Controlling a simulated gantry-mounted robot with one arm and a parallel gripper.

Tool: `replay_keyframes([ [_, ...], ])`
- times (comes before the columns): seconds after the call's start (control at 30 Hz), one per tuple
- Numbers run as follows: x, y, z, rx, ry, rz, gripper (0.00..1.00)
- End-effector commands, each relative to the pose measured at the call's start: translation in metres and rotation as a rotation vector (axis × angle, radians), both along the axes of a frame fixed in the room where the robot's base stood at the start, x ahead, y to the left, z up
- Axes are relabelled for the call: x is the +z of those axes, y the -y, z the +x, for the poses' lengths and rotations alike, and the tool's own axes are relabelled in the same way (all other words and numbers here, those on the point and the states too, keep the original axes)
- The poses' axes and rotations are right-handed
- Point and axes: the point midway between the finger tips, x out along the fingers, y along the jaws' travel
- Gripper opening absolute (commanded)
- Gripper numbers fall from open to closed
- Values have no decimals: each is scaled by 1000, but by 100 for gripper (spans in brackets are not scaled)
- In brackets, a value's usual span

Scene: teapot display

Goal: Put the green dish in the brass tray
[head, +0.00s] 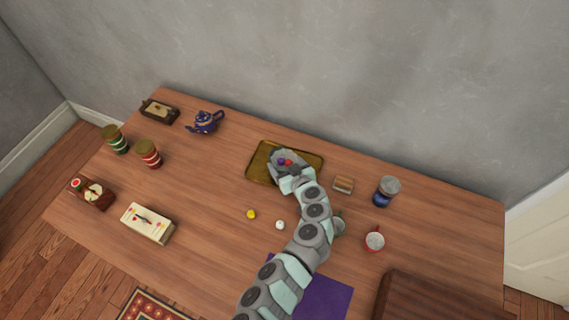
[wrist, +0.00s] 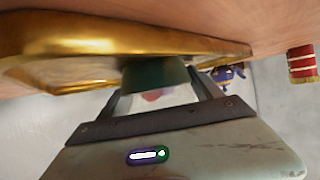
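The brass tray (head: 262,176) lies on the table near its back edge; its golden rim (wrist: 90,47) fills the upper left of the wrist view. My gripper (head: 284,158) is over the tray. In the wrist view the green dish (wrist: 155,74) is between the fingers of my gripper (wrist: 162,92), which look closed on its sides. The dish overlaps the tray's rim in that view; I cannot tell whether it touches the tray. In the head view the gripper hides the dish.
Right of the tray are a small wooden block (head: 343,185), a blue jar (head: 385,191) and a red cup (head: 375,240). A blue teapot (head: 206,122) stands at left. A yellow ball (head: 251,214) and a white ball (head: 280,225) lie in front of the tray.

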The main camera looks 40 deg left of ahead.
Motion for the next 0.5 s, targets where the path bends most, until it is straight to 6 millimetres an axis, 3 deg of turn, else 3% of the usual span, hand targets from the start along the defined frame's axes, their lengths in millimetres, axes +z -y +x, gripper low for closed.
replay_keyframes([
  [0.2,1,0,0,1,0,0,93],
  [0.5,2,0,0,0,-1,1,94],
])
